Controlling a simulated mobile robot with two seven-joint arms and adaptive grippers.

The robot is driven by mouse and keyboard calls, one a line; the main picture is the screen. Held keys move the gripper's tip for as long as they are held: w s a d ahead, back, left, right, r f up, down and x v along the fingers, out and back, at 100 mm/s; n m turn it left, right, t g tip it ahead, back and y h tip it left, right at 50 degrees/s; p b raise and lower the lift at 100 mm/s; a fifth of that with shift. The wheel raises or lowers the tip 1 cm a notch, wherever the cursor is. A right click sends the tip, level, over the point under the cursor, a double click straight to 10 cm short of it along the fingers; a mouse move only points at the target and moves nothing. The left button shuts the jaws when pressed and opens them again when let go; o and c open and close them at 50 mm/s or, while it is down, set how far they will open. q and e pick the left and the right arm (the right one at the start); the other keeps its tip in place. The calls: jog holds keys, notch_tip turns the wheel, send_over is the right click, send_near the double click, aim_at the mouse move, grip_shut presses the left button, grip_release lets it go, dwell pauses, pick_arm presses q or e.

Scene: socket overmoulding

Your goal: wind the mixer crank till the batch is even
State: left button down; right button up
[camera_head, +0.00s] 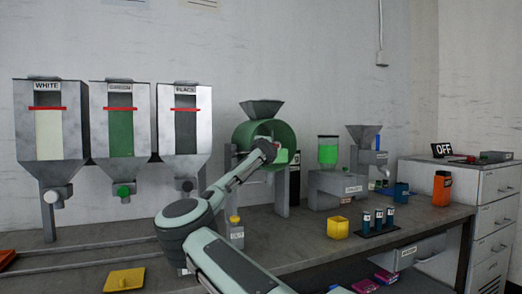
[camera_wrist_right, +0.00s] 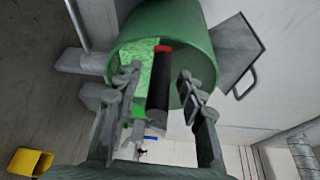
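The mixer is a green drum (camera_head: 290,137) under a grey hopper (camera_head: 262,108), on grey posts at the back of the bench. In the right wrist view the drum (camera_wrist_right: 193,30) fills the top. The batch (camera_wrist_right: 134,68) inside it looks bright green and mottled. The crank's black handle (camera_wrist_right: 159,90) has a red end and points towards the camera. My right gripper (camera_wrist_right: 158,78) has one finger on each side of the handle, with a gap on both sides. In the head view my right gripper (camera_head: 267,150) is small and dark against the drum. My left gripper is out of view.
Three hoppers, white (camera_head: 48,135), green (camera_head: 120,133) and black (camera_head: 185,135), stand to the left. A yellow box (camera_head: 338,227), a rack of blue vials (camera_head: 378,227) and an orange container (camera_head: 442,188) are to the right. A yellow plate (camera_head: 124,280) lies front left.

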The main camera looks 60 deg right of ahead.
jog(key=v, duration=1.2)
